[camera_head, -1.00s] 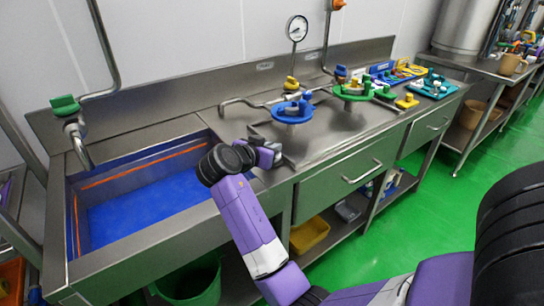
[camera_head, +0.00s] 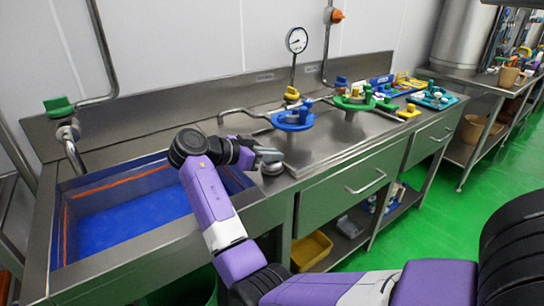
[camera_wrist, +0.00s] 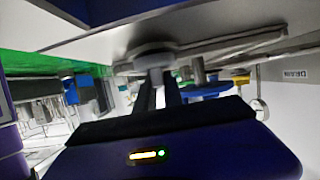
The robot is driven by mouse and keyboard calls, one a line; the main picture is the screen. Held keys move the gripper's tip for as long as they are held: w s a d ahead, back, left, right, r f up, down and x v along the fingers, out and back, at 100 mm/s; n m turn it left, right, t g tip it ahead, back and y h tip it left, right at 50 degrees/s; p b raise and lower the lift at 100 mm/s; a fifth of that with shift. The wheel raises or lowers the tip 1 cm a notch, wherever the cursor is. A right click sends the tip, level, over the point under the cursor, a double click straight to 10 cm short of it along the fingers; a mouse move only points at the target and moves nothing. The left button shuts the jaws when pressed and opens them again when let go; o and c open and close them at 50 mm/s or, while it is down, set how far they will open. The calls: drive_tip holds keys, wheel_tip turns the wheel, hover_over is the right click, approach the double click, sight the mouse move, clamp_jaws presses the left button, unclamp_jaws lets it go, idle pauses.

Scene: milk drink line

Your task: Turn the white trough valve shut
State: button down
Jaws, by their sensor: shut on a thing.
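A pale grey-white valve (camera_head: 271,168) sits on the steel counter at the right edge of the blue-floored trough (camera_head: 130,222). In the wrist view its round hub (camera_wrist: 152,50) is at top centre, with a long pale bar running right from beside it. My gripper (camera_head: 256,155) reaches over the trough's right end to this valve. In the wrist view my gripper's two dark fingers (camera_wrist: 158,80) are close together and shut on the valve at its hub. The fingers hide part of the grip, and the valve's exact angle is hard to tell.
A blue valve wheel (camera_head: 293,121) and a green valve wheel (camera_head: 350,103) stand farther right on the counter. A gauge (camera_head: 296,40) rises behind them. A green-handled tap (camera_head: 58,106) is at the trough's left. Trays of parts (camera_head: 432,98) lie at the right end.

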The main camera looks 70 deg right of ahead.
drive_tip(key=shift+f, duration=0.3)
drive_tip(key=c, duration=1.5)
unclamp_jaws()
drive_tip(key=shift+o, duration=0.2)
drive_tip(key=shift+r, duration=0.1)
drive_tip(key=shift+w+a+r, duration=0.15)
drive_tip(key=shift+a, duration=0.05)
drive_tip(key=v, duration=0.7)
drive_tip(key=shift+a, duration=0.1)
